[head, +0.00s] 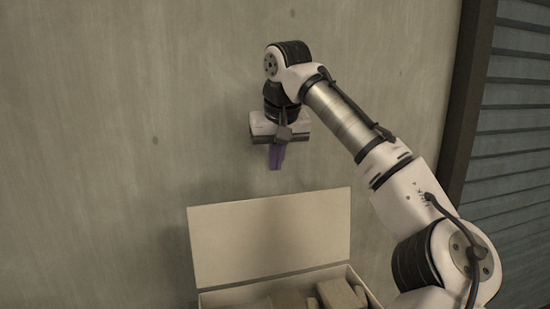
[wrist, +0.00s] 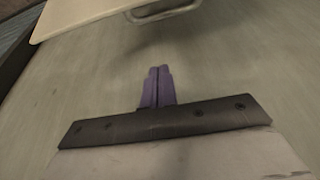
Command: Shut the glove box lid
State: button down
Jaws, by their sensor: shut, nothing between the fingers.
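The glove box (head: 290,281) stands at the bottom of the head view, cut off by the picture edge. Its pale lid (head: 270,237) stands raised, close to upright, at the back of the box. Inside the box are some blocky pale items (head: 340,293). My gripper (head: 276,166) is above the lid's top edge, pointing down, with its purple fingers together and empty. It is apart from the lid. In the wrist view the closed fingers (wrist: 158,72) show against a plain grey surface. A pale panel (wrist: 85,14) with a metal handle (wrist: 162,12) lies at the top there.
A plain grey-beige wall (head: 120,120) stands behind the box and arm. A dark post (head: 462,100) and slatted blue-grey shutter (head: 510,150) are at the right. My arm reaches in from the lower right. Left of the box is open.

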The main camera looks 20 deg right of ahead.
notch_tip(320, 180, down, 7)
jog(key=s+p, duration=0.1)
jog(key=shift+s+r, duration=0.2)
jog(key=shift+s, duration=0.2)
dwell(0.6)
